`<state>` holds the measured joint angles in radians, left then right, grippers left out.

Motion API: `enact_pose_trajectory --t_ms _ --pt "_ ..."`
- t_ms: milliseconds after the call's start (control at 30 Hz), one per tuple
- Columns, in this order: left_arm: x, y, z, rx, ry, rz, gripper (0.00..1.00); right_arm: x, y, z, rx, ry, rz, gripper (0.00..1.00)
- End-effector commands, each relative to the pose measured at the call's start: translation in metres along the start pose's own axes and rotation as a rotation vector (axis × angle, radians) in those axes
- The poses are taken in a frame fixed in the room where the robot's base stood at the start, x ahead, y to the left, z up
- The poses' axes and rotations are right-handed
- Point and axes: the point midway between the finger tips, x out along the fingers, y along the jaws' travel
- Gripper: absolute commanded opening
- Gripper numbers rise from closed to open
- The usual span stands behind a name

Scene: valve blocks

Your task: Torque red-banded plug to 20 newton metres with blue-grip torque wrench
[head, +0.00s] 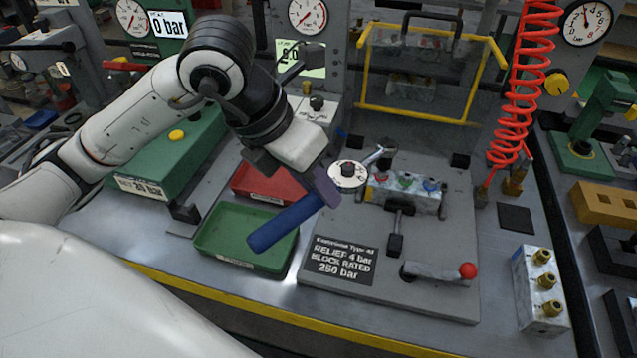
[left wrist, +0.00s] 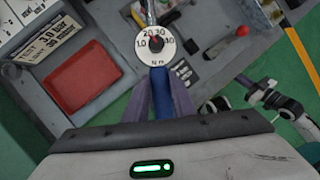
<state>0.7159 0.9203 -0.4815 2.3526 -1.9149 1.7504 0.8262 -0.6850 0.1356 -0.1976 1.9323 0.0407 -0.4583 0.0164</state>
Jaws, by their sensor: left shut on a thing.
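My left gripper (head: 322,182) is shut on the blue-grip torque wrench (head: 285,223). The wrench's white dial (head: 348,176) is beyond the fingers, and its steel end points toward the valve block (head: 408,194). In the left wrist view the dial (left wrist: 156,45) shows a scale in N m; the needle reading is too small to tell. The block sits in the fixture with coloured marks along its top, one of them red (head: 381,179). The wrench end shows above and behind the block's left end; I cannot tell whether it touches a plug. My right arm (left wrist: 268,97) shows in the left wrist view, its fingers unclear.
A red tray (head: 262,182) and a green tray (head: 240,240) lie left of the grey fixture plate (head: 340,292). A red-knobbed lever (head: 440,271) is at the front. Another block (head: 540,290) with brass fittings stands right. A yellow-framed guard (head: 420,113) stands behind; a red coiled hose (head: 520,90) hangs right.

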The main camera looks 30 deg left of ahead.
Motion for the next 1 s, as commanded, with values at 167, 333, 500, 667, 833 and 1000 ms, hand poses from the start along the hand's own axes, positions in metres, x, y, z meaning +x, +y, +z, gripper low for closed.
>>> enact_pose_trajectory --t_ms 167,333,500,667,833,1000 --pt "-0.0011 -0.0002 0.0015 0.0 -0.006 -0.001 0.0 -0.0017 -0.0025 -0.0065 -0.001 0.012 -0.004 0.0" --pt "-0.0012 -0.0002 0.0015 0.0 -0.006 -0.001 0.0 -0.0015 -0.0029 -0.0057 -0.001 0.01 -0.005 0.0" --pt "-0.0009 -0.0001 0.0014 0.0 -0.006 -0.001 0.0 -0.0005 -0.003 -0.0036 0.001 0.007 -0.005 0.0" --pt "-0.0006 -0.0004 0.0012 0.001 -0.006 -0.001 0.0 0.0018 -0.0027 -0.0007 0.002 0.005 -0.004 0.0" --pt "-0.0012 -0.0006 0.0012 0.001 -0.005 -0.001 0.0 0.0017 -0.0023 0.0 0.003 0.004 -0.004 0.0" --pt "-0.0012 -0.0005 0.0012 0.0 -0.005 -0.001 0.0 0.0017 -0.0016 0.0001 0.003 0.003 -0.002 0.0"
